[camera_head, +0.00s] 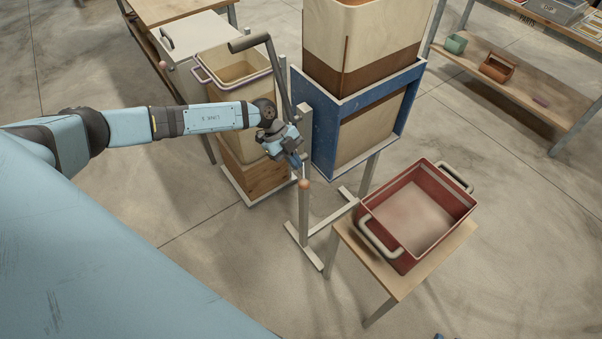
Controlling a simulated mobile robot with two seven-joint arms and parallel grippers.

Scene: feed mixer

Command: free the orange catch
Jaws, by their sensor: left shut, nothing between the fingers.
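A small orange-brown knob (304,184), which looks like the orange catch, sits on the upright pale post of a stand beside the blue frame. My left gripper (299,166) points down just above the knob. Its fingers are shut with nothing between them. I cannot tell whether the fingertips touch the knob. A dark lever (271,62) with a thick handle rises behind my left wrist, which hides its lower part. My right gripper is not recognisable in this view.
The blue frame (325,135) holds a tall cream and brown bin (365,40). A red crate (440,181) stands on a small table (398,284) at right. A cream bin (201,73) stands behind my left arm. A shelf is at far right. Floor between is clear.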

